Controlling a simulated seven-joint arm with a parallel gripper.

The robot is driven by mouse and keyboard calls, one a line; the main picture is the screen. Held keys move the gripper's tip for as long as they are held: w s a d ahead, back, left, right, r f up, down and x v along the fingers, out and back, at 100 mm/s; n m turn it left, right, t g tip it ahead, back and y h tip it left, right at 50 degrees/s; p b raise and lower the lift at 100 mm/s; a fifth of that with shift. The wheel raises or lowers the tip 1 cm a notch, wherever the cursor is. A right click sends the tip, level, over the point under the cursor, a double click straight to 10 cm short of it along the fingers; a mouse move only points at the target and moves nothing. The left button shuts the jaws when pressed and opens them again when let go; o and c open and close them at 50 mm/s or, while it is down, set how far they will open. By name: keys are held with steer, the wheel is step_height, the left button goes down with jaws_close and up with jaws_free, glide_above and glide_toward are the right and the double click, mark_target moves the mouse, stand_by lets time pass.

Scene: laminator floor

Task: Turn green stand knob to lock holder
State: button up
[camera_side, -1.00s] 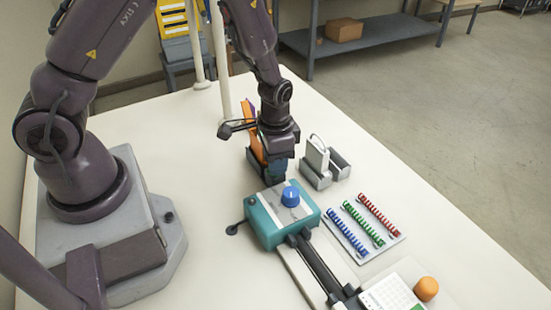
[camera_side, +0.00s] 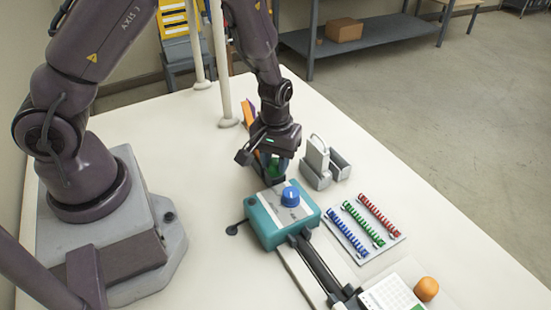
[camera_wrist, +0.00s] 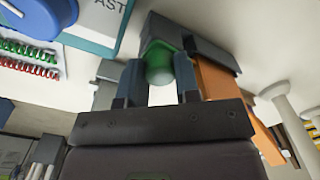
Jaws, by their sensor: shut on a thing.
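My gripper (camera_wrist: 160,85) is shut on the green knob (camera_wrist: 160,62), which sits between its two blue-grey fingertips in the wrist view. In the side view the green knob (camera_side: 271,163) shows only partly under my gripper (camera_side: 272,165). The knob belongs to a dark grey holder stand (camera_wrist: 195,40). Orange and purple sheets (camera_side: 249,121) stand upright in this holder; an orange one also shows in the wrist view (camera_wrist: 235,105). The underside of the knob is hidden.
A teal machine with a blue knob (camera_side: 290,196) stands just in front of the holder. A grey stand with a white piece (camera_side: 317,155) is to the right. A tray of blue, green and red coils (camera_side: 364,226) lies further right. An orange knob (camera_side: 427,289) is at the front right.

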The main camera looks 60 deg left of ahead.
mark_target(275, 161)
steer(key=shift+s+n, duration=0.1)
steer(key=shift+n, duration=0.5)
steer(key=o, duration=0.9)
steer(key=shift+o, duration=0.2)
step_height(275, 161, up, 13)
